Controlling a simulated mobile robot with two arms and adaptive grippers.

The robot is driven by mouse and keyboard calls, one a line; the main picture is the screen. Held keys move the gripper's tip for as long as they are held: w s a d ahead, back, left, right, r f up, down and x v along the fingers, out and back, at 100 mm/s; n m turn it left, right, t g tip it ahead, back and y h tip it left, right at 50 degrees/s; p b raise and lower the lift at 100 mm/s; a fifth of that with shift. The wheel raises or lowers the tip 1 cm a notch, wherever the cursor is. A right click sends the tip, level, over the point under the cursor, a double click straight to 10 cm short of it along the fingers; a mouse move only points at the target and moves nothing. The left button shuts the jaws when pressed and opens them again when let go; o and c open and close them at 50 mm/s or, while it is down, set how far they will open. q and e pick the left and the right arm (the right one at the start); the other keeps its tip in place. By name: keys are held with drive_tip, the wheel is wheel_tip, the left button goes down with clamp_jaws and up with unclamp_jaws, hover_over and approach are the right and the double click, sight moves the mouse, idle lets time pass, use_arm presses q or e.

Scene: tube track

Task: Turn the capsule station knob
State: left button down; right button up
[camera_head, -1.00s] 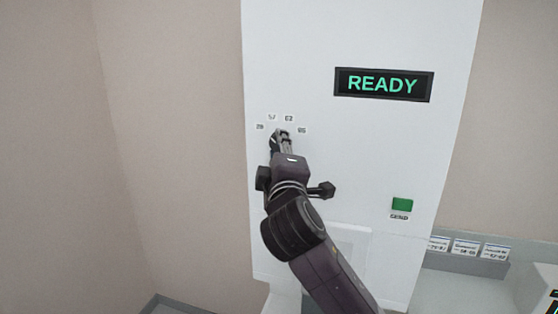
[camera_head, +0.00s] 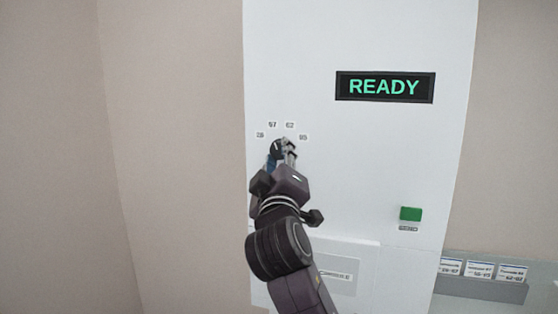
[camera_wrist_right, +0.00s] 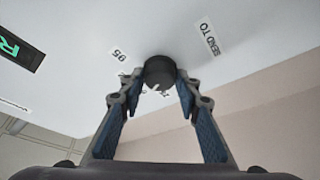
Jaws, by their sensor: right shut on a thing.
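The capsule station knob (camera_wrist_right: 160,70) is dark and round, between the fingertips of my right gripper (camera_wrist_right: 160,82) in the right wrist view. In the head view the knob (camera_head: 276,148) is a small dark disc on the white panel, partly covered by the fingers of the right gripper (camera_head: 283,152). The right gripper is shut on the knob, one finger on each side. Small number labels (camera_head: 290,125) form an arc above the knob. The knob's pointer direction cannot be made out. My left gripper is not in view.
The white station panel (camera_head: 340,155) carries a display (camera_head: 385,87) reading READY in green. A green button (camera_head: 411,214) sits at its lower right. A grey rail with several label cards (camera_head: 481,270) is at the right. The left wall is bare.

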drive_tip(key=o, duration=1.1)
drive_tip(key=v, duration=0.7)
drive_tip(key=shift+s+f, duration=0.15)
drive_tip(key=shift+s, duration=0.1)
drive_tip(key=shift+a, duration=0.1)
